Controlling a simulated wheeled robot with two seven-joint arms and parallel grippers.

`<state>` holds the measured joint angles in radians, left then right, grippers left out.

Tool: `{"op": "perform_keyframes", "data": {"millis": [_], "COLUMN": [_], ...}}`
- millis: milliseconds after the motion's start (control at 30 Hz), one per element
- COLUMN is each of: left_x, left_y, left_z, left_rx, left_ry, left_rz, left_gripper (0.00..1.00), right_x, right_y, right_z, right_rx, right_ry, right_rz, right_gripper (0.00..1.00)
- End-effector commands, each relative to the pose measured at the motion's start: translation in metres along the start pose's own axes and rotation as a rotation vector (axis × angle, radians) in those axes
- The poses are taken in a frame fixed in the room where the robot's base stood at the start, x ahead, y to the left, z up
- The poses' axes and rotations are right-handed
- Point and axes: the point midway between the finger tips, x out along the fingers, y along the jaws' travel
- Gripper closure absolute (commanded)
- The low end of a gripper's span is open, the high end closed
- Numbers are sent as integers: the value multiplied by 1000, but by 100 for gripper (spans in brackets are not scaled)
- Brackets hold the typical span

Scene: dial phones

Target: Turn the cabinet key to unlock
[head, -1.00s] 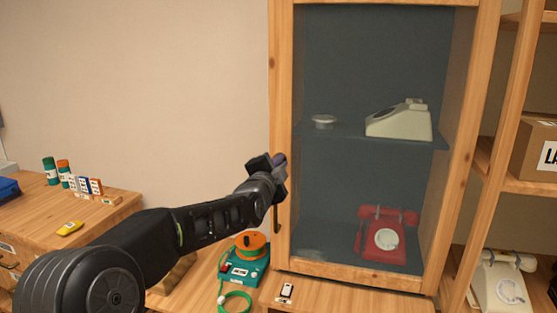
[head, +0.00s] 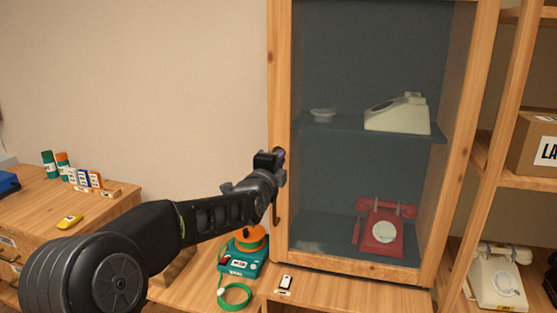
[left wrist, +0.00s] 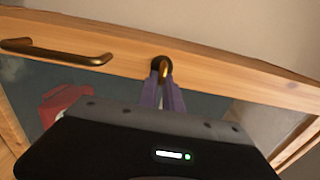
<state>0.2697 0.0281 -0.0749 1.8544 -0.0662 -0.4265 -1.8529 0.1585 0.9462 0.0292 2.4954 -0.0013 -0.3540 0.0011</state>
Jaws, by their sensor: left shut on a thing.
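The glass-fronted wooden cabinet (head: 452,140) stands right of centre in the head view; its door looks shut. The brass key (left wrist: 162,66) sits in the door frame in the left wrist view, its ring end between my purple fingertips. My left gripper (head: 279,156) reaches the left stile of the door and is shut on the key. It also shows in the left wrist view (left wrist: 162,92). The brass door handle (left wrist: 55,52) is on the same stile, apart from the gripper. In the head view the gripper hides the key. My right gripper is not in view.
Inside the cabinet are a cream phone (head: 398,114) and a red phone (head: 383,228). A teal device with an orange top (head: 243,254) stands below my left arm. A shelf with a box (head: 535,145) and a white phone (head: 497,278) is at the right.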

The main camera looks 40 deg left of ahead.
Motion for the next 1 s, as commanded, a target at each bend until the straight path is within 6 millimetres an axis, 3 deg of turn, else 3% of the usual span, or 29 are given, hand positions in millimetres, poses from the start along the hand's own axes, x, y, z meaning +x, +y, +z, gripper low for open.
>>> {"op": "perform_keyframes", "data": {"millis": [167,200,467,767,1000], "left_x": [0,0,0,-2,-30], "left_y": [1,1,0,0,2], "left_z": [-1,-1,0,0,0], "left_rx": [2,2,0,-1,-2], "left_ry": [2,2,1,0,0], "left_rz": [2,2,1,0,-1], "left_gripper": [100,90,69,69,69], "right_x": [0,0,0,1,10], "right_y": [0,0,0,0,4], "right_z": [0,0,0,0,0], "right_rx": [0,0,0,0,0], "right_ry": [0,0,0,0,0], "right_rz": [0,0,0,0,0], "right_gripper": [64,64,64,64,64]}}
